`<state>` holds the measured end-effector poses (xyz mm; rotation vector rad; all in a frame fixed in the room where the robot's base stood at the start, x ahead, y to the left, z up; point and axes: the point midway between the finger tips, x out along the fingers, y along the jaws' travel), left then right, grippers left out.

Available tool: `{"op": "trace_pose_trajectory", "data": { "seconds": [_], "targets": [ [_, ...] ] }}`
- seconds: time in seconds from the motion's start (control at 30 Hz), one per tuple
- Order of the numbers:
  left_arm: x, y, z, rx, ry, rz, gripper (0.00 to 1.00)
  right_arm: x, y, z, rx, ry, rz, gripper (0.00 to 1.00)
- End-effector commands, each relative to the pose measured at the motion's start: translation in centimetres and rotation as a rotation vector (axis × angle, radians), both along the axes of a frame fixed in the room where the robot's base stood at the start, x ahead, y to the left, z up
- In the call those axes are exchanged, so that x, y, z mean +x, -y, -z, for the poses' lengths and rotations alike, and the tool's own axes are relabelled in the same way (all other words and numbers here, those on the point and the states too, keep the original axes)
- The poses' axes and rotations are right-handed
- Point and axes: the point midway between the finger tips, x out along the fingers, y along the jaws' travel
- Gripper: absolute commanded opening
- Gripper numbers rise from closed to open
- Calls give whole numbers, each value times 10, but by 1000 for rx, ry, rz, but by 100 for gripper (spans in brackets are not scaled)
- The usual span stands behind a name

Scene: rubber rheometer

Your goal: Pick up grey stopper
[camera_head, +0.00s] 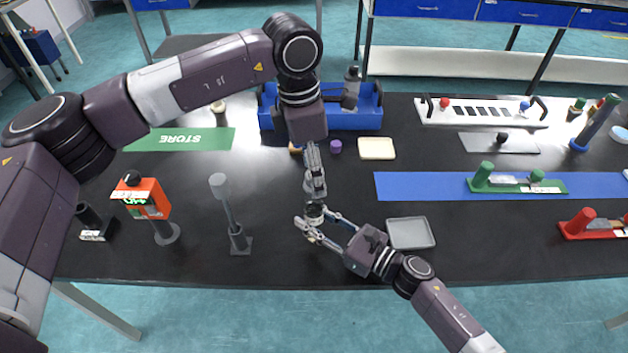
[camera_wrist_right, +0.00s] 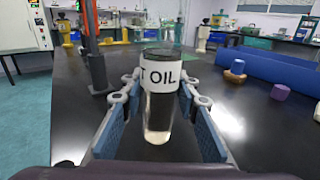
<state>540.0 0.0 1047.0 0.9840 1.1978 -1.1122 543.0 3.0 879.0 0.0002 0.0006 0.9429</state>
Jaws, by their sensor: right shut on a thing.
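My right gripper (camera_head: 312,232) is shut around a clear bottle (camera_wrist_right: 158,108) with a white OIL label, held upright just above or on the black table. The bottle's dark grey top (camera_wrist_right: 160,53) looks like the grey stopper and sits above the label. In the head view the bottle (camera_head: 315,211) is small and partly covered by the grippers. My left gripper (camera_head: 316,194) points down just above the bottle's top. Its fingers show nearly edge-on, so I cannot tell whether they are apart or touch the stopper. It does not show in the right wrist view.
A blue bin (camera_head: 345,118) stands behind the grippers. A purple cylinder (camera_head: 336,146) and a cream tray (camera_head: 376,149) lie in front of it. A grey tray (camera_head: 421,232) is right of the bottle. A grey-topped post (camera_head: 220,187) and an orange device (camera_head: 148,200) stand at left.

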Motion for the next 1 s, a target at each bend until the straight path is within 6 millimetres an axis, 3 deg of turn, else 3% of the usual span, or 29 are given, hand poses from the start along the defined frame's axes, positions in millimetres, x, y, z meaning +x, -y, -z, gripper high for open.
{"op": "trace_pose_trajectory", "data": {
  "seconds": [0.1,0.33,0.67,1.0],
  "targets": [
    [1,0,15,2,-2,-2,53,0,0,0,0,0,0,2],
    [1,0,16,1,1,-2,52,0,0,0,0,0,1,2],
    [1,0,16,1,1,-2,15,0,0,0,0,0,0,2],
    [2,0,6,2,2,-2,15,0,0,0,-1,-1,0,2]
  ]
}}
